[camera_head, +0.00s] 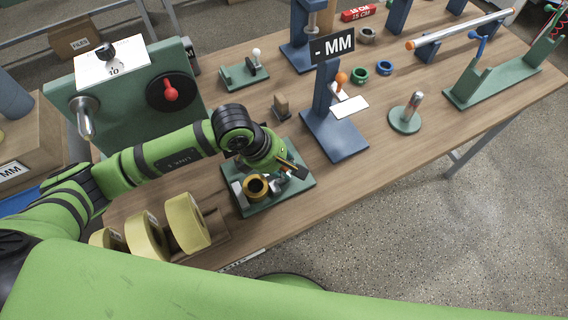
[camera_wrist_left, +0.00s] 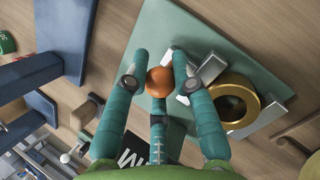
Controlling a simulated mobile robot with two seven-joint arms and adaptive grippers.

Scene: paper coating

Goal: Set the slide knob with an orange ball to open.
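The orange ball knob (camera_wrist_left: 160,82) sits between the fingers of my left gripper (camera_wrist_left: 159,62) in the left wrist view. Small gaps seem to show between the ball and the two outer fingers; the middle finger reaches close to its near side. The slide under the ball is mostly hidden. The green plate (camera_wrist_left: 160,35) carries a grey metal bracket (camera_wrist_left: 210,68) and a gold ring (camera_wrist_left: 232,104) beside the knob. In the head view my left gripper (camera_head: 291,170) is low over this green plate (camera_head: 301,186), and the ball is not clearly seen. My right gripper is out of view.
A blue stand (camera_head: 335,135) with an MM sign and another orange ball (camera_head: 341,79) stands behind the plate. A small wooden block (camera_head: 282,105) is near my left wrist. Yellow rolls (camera_head: 186,222) lie at the front left. A round green base (camera_head: 404,121) stands to the right.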

